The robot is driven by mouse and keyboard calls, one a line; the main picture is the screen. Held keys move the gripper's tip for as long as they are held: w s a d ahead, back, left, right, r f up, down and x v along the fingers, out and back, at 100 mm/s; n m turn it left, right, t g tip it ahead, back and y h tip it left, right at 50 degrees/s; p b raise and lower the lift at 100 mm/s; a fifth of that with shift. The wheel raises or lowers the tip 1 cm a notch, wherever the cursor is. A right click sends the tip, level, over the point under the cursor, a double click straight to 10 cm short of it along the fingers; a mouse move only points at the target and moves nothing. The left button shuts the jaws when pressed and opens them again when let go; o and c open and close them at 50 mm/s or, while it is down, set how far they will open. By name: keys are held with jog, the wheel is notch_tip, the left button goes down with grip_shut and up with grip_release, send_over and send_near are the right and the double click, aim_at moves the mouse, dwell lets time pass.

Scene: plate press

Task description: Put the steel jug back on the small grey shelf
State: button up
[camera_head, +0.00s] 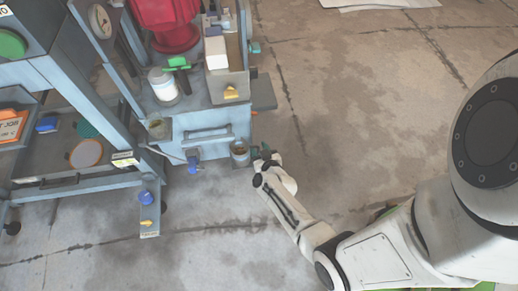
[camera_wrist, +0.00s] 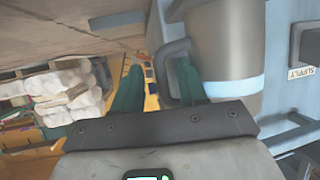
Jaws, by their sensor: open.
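The steel jug (camera_head: 239,149) is a small grey cup-like vessel with a dark inside, at the front right corner of the blue machine. In the wrist view the jug (camera_wrist: 228,42) is a large grey cylinder, with its handle (camera_wrist: 172,55) towards my fingers. My gripper (camera_head: 261,152) is right beside the jug on its right. In the wrist view my gripper (camera_wrist: 158,82) is open, with the handle in or just beyond the gap between its green fingers. I cannot tell whether they touch it. A small grey shelf-like plate (camera_head: 263,97) juts from the machine's right side. What supports the jug is unclear.
The blue machine (camera_head: 210,118) carries a white jar (camera_head: 163,86) and a red press part (camera_head: 173,25). A blue workbench (camera_head: 75,175) stands at left. A supply label (camera_wrist: 302,72) marks the machine's face. The concrete floor (camera_head: 370,110) to the right is clear.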

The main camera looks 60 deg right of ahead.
jog(key=p+v, duration=0.5)
jog(key=v, duration=0.7)
jog(key=w+a+r+n+g+y, duration=0.2)
jog(key=w+a+r+n+y, duration=0.2)
jog(key=a+r+n+y, duration=0.35)
jog(key=s+a+r+g, duration=0.1)
jog(key=s+r+g, duration=0.6)
jog(key=r, duration=0.5)
jog(key=s+y, duration=0.1)
jog(key=s, duration=0.1)
jog(key=shift+s+a, duration=0.35)
jog(key=shift+s, duration=0.05)
jog(key=shift+r, duration=0.1)
dwell(0.7)
